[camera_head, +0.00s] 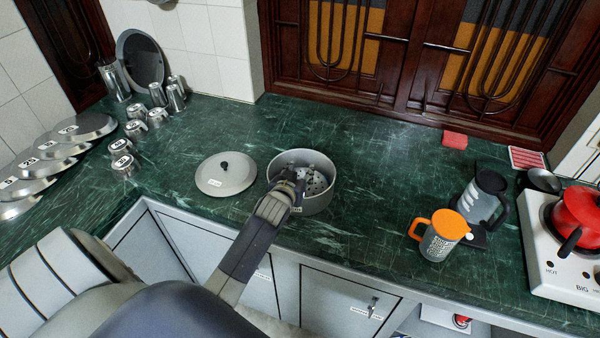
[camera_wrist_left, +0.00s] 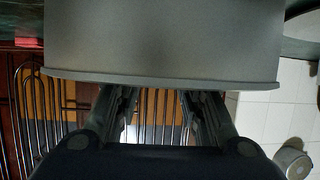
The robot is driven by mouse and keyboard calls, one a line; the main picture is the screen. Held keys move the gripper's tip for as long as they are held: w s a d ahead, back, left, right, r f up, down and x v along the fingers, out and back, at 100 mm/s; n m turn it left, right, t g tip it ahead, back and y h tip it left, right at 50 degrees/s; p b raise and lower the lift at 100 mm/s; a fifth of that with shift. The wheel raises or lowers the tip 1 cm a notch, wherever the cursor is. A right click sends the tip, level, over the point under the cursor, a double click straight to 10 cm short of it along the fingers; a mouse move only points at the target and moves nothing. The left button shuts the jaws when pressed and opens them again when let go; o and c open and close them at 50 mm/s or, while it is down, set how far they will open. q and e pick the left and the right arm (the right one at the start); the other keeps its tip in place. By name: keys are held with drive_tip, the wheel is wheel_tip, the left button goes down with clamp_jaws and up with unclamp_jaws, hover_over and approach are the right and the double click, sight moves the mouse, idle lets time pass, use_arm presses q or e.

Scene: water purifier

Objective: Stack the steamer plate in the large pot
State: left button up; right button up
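The large grey pot (camera_head: 318,204) stands on the green counter near the middle. The steamer plate (camera_head: 319,182), a grey disc with dark holes, shows inside the pot; its near left part is hidden by my gripper. My left gripper (camera_head: 290,177) is over the near left rim of the pot. In the left wrist view the pot wall (camera_wrist_left: 160,40) fills the top, and the gripper's fingers (camera_wrist_left: 158,100) stand apart and pass behind the rim. Their tips are hidden there. My right gripper is not in view.
A grey lid (camera_head: 226,184) lies left of the pot. Labelled cups (camera_head: 124,165) and several lids (camera_head: 50,150) are farther left. An orange-topped mug (camera_head: 436,246) and a grey jug (camera_head: 480,198) stand right, before a stove (camera_head: 545,255) with a red kettle (camera_head: 580,212).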

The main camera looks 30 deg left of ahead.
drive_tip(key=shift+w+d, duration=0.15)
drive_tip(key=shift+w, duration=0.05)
